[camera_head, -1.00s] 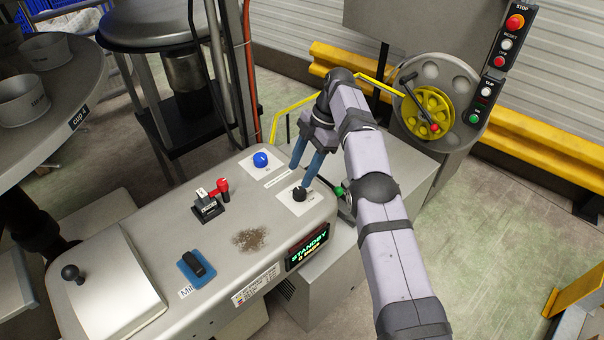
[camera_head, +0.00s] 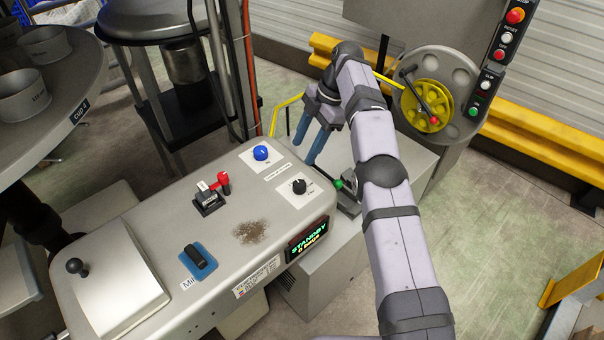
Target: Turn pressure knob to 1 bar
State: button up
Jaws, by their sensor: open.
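A black knob (camera_head: 299,186) sits on a white label plate near the right end of the grey control panel (camera_head: 150,215). A blue knob (camera_head: 261,153) sits on another white plate behind it, to the left. The label print is too small to read, so I cannot tell for certain which is the pressure knob or its setting. My gripper (camera_head: 305,152), with two blue fingers, is open and empty. In the picture its fingertips are above the black knob and right of the blue knob, apart from both.
A red-handled lever (camera_head: 223,184) and a black switch on a blue base (camera_head: 197,258) stand on the panel. A display (camera_head: 307,240) reads STANDBY. A yellow handwheel (camera_head: 427,105) stands behind my arm.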

jog(key=f+n, duration=0.1)
jog(key=n, duration=0.9)
jog(key=d+f+n+b, duration=0.1)
jog(key=f+n, duration=0.1)
jog(key=n, duration=0.9)
jog(key=s+f+n, duration=0.1)
jog(key=f+n, duration=0.1)
jog(key=n, duration=0.8)
jog(key=shift+s+d+f+n+t+y, duration=0.1)
jog(key=shift+d+f+n+t+y, duration=0.2)
jog(key=shift+d+t, duration=0.1)
jog(key=shift+a, duration=0.1)
